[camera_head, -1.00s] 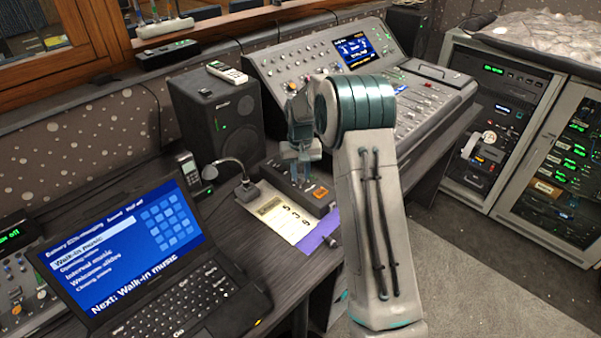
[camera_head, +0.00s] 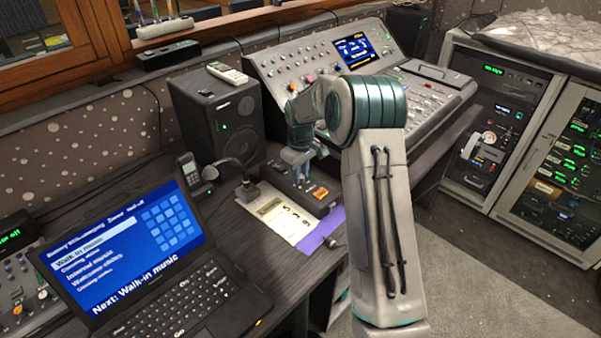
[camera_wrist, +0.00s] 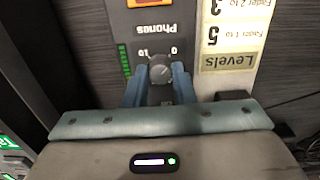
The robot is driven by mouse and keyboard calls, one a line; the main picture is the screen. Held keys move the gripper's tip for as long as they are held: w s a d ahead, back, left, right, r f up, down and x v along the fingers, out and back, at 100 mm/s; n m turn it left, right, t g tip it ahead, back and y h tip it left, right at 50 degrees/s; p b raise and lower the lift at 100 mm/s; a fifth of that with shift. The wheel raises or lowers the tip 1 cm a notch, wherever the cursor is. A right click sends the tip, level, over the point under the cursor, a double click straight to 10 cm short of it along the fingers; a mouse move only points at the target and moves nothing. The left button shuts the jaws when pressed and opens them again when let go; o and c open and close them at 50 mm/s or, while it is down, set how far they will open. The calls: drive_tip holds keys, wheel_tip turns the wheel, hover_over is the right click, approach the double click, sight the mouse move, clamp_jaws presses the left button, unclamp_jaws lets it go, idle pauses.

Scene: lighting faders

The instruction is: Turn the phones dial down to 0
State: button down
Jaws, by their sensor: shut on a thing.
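The phones dial (camera_wrist: 160,70) is a small grey round knob on a dark box (camera_head: 318,207), under an upside-down "Phones" label in the wrist view. A "10" mark is at its upper left there and a "0" at its upper right. Its pointer is too small to read surely. My gripper (camera_wrist: 159,84) has one blue-grey finger on each side of the dial and is shut on it. In the head view my gripper (camera_head: 297,162) is over the far part of the box, and the dial is hidden there.
An orange button (camera_head: 320,192) is on the box's near end. A Levels card (camera_head: 272,208) lies left of the box, with a purple sheet (camera_head: 322,230) in front. A gooseneck microphone (camera_head: 247,190), a black speaker (camera_head: 237,115) and a mixing console (camera_head: 300,65) stand nearby.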

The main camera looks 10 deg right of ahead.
drive_tip(key=shift+d+r, duration=0.1)
idle(0.3)
drive_tip(key=c, duration=1.2)
unclamp_jaws()
wheel_tip(320, 180, up, 14)
drive_tip(key=s+r+m+t, duration=0.1)
drive_tip(key=s+r, duration=0.1)
drive_tip(key=s, duration=0.4)
drive_tip(key=s+r+m+p, duration=0.1)
drive_tip(key=s+r, duration=0.2)
drive_tip(key=s, duration=0.2)
drive_tip(key=s+r+m+t, duration=0.1)
drive_tip(key=s+r, duration=0.1)
drive_tip(key=s, duration=0.4)
drive_tip(key=s+f+m, duration=0.3)
drive_tip(key=s+m, duration=0.1)
drive_tip(key=s, duration=1.4)
drive_tip(key=shift+t+p, duration=0.4)
drive_tip(key=shift+p, duration=0.05)
